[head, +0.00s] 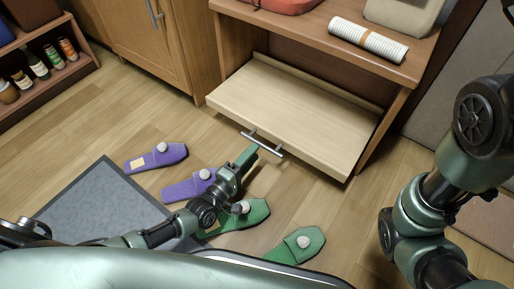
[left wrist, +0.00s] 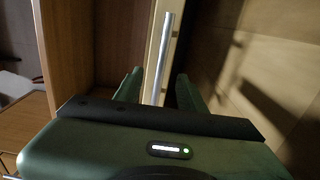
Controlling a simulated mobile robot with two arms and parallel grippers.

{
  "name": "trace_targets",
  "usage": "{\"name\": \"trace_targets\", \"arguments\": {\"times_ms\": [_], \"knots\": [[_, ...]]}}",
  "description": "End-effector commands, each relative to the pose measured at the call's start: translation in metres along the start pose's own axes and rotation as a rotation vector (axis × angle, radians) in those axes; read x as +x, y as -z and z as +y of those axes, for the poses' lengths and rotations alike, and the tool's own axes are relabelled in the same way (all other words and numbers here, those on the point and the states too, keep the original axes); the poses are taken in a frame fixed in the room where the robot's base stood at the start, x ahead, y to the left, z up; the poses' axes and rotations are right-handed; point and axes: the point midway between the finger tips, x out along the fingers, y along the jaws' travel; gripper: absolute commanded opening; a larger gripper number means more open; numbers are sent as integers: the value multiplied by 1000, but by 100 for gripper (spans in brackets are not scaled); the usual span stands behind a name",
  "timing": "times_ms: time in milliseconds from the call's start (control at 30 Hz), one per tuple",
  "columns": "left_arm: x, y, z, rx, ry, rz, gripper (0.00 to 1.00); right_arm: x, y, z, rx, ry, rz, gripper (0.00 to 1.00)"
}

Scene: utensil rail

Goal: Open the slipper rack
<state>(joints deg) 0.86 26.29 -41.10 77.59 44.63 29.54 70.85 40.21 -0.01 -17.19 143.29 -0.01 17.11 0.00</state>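The slipper rack's pale wood panel (head: 290,112) sticks out from the low opening of a brown cabinet, its front edge towards me. A metal bar handle (head: 262,144) is on that front edge. My left gripper (head: 248,156) is at the handle, reaching up from below. In the left wrist view the handle (left wrist: 163,60) runs between the two spread fingers (left wrist: 159,92), with gaps on both sides, so the gripper looks open around it. My right arm shows at the right of the head view, but its gripper is out of view.
Purple slippers (head: 156,158) and green slippers (head: 296,246) lie on the wood floor below the rack, near my left arm. A grey mat (head: 100,205) is at left. A rolled white towel (head: 368,41) lies on the cabinet top. A shelf of bottles (head: 40,65) stands far left.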

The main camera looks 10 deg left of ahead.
Motion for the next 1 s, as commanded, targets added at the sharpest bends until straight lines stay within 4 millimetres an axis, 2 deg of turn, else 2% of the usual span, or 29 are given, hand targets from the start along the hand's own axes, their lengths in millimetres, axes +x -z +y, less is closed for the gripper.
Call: {"name": "trace_targets", "arguments": {"times_ms": [33, 100, 300, 633, 667, 800, 1000], "knots": [[10, 0, -4, -1, -4, 1, 40, -9, 3, -2, 0, 0, 0, 36], [21, 0, -3, 1, -4, 0, 40, -14, 5, -3, 0, 0, 0, 36], [43, 0, -2, 0, -2, 2, 40, -23, 8, -5, 0, 0, 0, 36], [49, 0, 0, 1, 0, 1, 40, -23, 8, -5, 0, 0, 1, 36], [49, 0, 0, 1, 0, 1, 37, -23, 8, -5, 0, 0, 1, 36], [48, 0, 0, 1, 0, 1, 0, -23, 8, -5, 0, 0, 1, 36], [48, 0, 0, 0, 0, 1, 0, -23, 8, -5, 0, 0, 0, 36]]}}
